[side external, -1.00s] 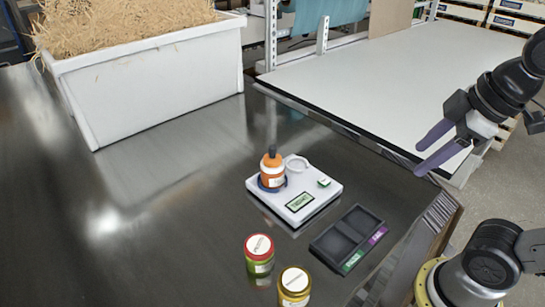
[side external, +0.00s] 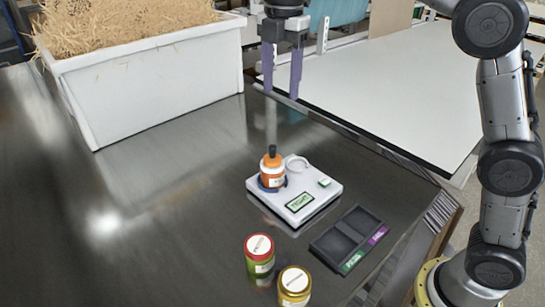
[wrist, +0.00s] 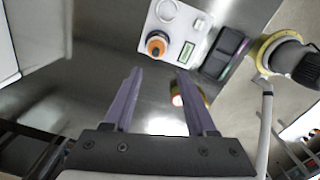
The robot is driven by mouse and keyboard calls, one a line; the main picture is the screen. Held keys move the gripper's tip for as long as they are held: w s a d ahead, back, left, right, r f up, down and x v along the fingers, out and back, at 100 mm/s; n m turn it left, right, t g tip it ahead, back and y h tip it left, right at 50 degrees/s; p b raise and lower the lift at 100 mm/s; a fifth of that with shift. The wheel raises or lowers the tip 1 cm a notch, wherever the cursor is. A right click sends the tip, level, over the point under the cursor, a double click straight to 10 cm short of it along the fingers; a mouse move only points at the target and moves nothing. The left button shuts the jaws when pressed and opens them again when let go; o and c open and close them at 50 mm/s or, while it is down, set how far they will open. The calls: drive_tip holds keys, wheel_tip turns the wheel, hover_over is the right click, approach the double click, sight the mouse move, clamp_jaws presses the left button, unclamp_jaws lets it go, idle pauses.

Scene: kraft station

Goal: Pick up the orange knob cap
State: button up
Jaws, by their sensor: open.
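An orange bottle (side external: 272,172) with a white label and a dark knob-like top (side external: 272,151) stands upright on a white scale (side external: 318,204). The orange top and its dark knob also show in the wrist view (wrist: 157,44), beyond my fingertips. I cannot tell whether the orange part is a separate cap. My gripper (side external: 281,93) points downward, open and empty, high above the table behind the bottle in the side view. Its two purple fingers show spread apart in the wrist view (wrist: 160,72). Nothing is between them.
A dark two-compartment tray (side external: 348,238) with green and purple labels lies right of the scale. A red-lidded jar (side external: 259,256) and a yellow-lidded jar (side external: 294,286) stand in front. A white straw-filled bin (side external: 150,90) stands back left. The dark table's left side is clear.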

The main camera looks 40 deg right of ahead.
hover_over(272, 146)
drive_tip(key=f, duration=0.9)
drive_tip(key=shift+s+d+f, duration=0.25)
drive_tip(key=shift+s+d, duration=0.1)
drive_tip(key=shift+s, duration=0.05)
drive_tip(key=shift+w+a+f, duration=0.15)
drive_tip(key=shift+w+f, duration=0.05)
drive_tip(key=shift+f, duration=1.15)
drive_tip(key=shift+w+a+f, duration=0.15)
drive_tip(key=shift+f, duration=1.2)
clamp_jaws()
